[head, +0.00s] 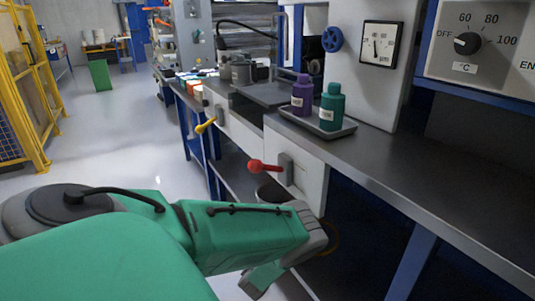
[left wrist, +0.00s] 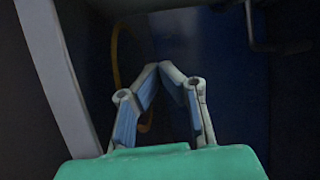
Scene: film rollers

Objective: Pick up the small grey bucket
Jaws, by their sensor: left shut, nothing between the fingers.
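A dark grey rounded shape (head: 270,191), perhaps the small grey bucket, shows partly under the bench, below the red-knobbed lever; my arm hides its lower part. No bucket can be made out between or right at the fingers in that dark view. My right gripper is not in view.
The red-knobbed lever (head: 264,166) sticks out just above my forearm. A thin yellow curved piece (left wrist: 117,55) and a pale upright edge (left wrist: 62,78) stand left of the fingers. A tray (head: 345,131) on the bench holds purple (head: 302,95) and green (head: 331,107) bottles. Floor at left is clear.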

